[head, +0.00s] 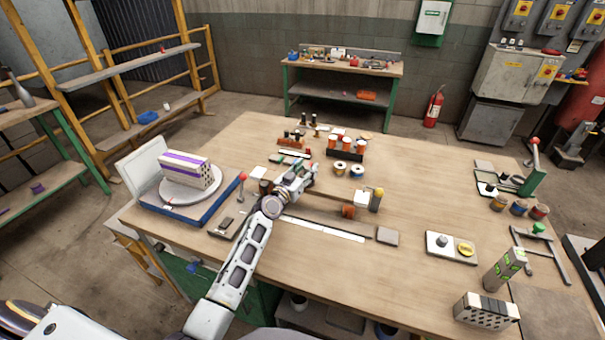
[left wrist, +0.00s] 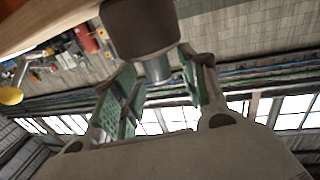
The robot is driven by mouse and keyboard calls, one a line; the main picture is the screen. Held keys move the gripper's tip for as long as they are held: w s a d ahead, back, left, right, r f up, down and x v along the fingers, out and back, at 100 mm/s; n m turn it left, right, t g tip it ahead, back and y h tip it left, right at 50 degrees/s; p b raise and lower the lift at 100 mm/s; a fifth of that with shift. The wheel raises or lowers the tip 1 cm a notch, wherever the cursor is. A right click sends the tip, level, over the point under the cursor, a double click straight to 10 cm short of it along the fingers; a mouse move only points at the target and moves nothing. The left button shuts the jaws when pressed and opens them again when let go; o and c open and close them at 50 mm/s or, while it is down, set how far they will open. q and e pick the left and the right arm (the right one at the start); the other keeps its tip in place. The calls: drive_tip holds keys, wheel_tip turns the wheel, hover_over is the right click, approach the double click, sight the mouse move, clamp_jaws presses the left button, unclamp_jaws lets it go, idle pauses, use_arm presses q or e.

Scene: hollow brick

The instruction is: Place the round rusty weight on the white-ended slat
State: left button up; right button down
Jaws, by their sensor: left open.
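A round rusty-brown piece (head: 348,211), which looks like the weight, stands on the bench beside a small white block. A long pale slat (head: 325,228) lies in front of it, running right towards a grey-brown block. My left gripper (head: 312,172) is over the middle of the bench, left of and behind the rusty piece. In the left wrist view its green-padded fingers (left wrist: 158,88) are apart. A brown body (left wrist: 140,28) with a grey stub shows close at the fingertips; I cannot tell whether it is the same piece. My right gripper is out of view.
A blue-based turntable (head: 185,205) with a striped hollow brick stands at the left. Spools (head: 340,168) and a rack of orange-topped pieces (head: 346,145) lie behind. A white tray (head: 450,247) and a perforated block (head: 486,310) are at the right. Clear bench lies between.

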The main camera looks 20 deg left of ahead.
use_arm(q)
drive_tip(key=shift+r, duration=0.15)
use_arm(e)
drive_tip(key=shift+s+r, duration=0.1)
use_arm(q)
drive_tip(key=shift+v, duration=0.8)
drive_tip(key=v, duration=1)
drive_tip(key=shift+s+b, duration=0.2)
drive_tip(key=shift+b, duration=0.1)
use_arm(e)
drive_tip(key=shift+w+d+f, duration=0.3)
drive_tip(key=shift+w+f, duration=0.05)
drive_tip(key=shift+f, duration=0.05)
use_arm(q)
drive_tip(key=shift+a, duration=0.1)
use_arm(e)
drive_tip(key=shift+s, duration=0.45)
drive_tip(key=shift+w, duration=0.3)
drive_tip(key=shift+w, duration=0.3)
